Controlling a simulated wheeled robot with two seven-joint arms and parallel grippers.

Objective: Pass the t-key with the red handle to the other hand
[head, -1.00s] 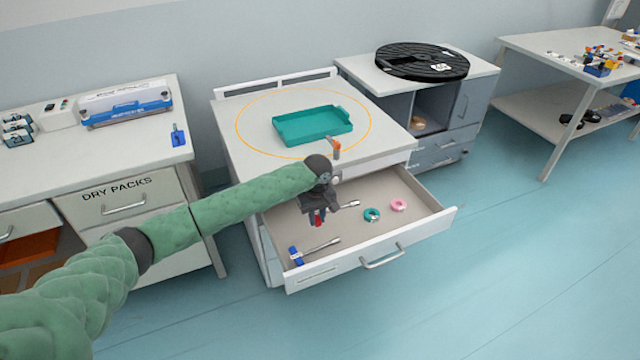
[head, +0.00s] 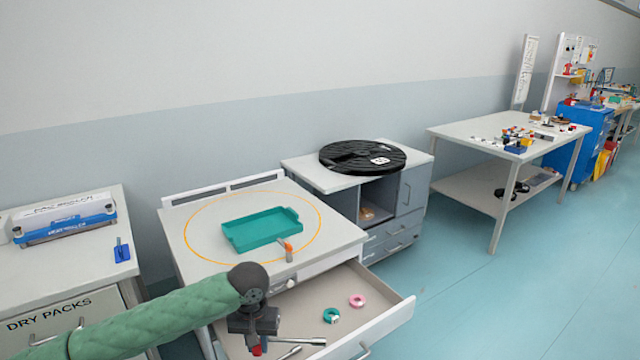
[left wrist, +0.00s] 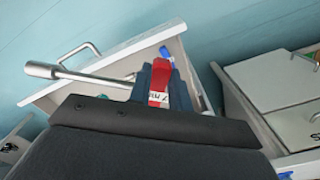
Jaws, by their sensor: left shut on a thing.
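The t-key with the red handle (left wrist: 159,78) is in my left gripper (left wrist: 160,92), whose dark fingers are shut around the handle in the left wrist view. Its silver shaft (left wrist: 85,78) points left there, ending in a socket tip. In the head view my left gripper (head: 257,343) hangs over the left part of the open drawer (head: 375,325), with a bit of red handle (head: 256,350) low between its fingers and the shaft (head: 305,341) pointing right. The picture's bottom edge cuts off what lies below. My right gripper is not in view.
A teal ring (head: 331,316) and a pink ring (head: 357,300) lie in the drawer. A blue handle (left wrist: 166,53) shows beyond the gripper. A teal tray (head: 262,231) stands on the cabinet top, near an orange-tipped object (head: 287,250). Open floor (head: 500,310) lies right.

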